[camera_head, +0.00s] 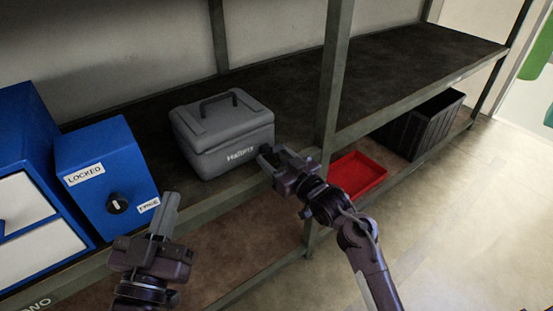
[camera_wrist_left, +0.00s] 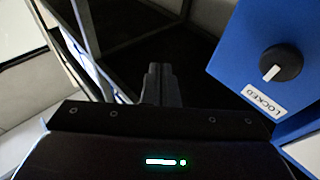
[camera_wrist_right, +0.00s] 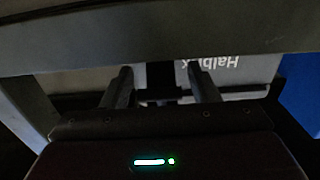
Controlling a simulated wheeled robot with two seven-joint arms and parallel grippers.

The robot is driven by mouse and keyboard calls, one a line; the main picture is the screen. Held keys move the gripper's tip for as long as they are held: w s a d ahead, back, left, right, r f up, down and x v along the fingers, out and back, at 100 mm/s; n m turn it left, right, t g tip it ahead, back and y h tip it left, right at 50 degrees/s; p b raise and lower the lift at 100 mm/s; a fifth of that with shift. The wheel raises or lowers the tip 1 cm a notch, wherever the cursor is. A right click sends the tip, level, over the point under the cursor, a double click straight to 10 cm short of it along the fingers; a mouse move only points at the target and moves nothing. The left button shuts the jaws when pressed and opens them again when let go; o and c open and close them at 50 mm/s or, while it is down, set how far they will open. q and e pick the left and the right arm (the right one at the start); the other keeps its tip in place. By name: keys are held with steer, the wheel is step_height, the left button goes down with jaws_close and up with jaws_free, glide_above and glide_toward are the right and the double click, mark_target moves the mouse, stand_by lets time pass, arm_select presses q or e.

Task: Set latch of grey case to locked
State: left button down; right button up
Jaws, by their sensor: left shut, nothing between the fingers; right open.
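The grey case (camera_head: 222,138) with a dark top handle stands lid closed on the shelf. Its printed front also shows in the right wrist view (camera_wrist_right: 238,78), upside down. My right gripper (camera_head: 270,154) is open near the case's front right corner. Between its fingers (camera_wrist_right: 162,90) is a dark narrow shape in front of the case; I cannot tell whether it is the latch. The latch's setting cannot be made out. My left gripper (camera_head: 170,207) is shut and empty, to the right of a blue box; its fingers also show in the left wrist view (camera_wrist_left: 160,82).
The blue box (camera_head: 108,165) has a black knob (camera_head: 117,203) and a "LOCKED" label. A blue drawer unit (camera_head: 25,125) stands left of it. The shelf's front rail (camera_wrist_right: 160,40) and an upright post (camera_head: 332,85) are close to my right gripper. A red tray (camera_head: 358,172) and black crate (camera_head: 425,125) are lower right.

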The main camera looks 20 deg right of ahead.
jaws_close()
stand_by(0.3)
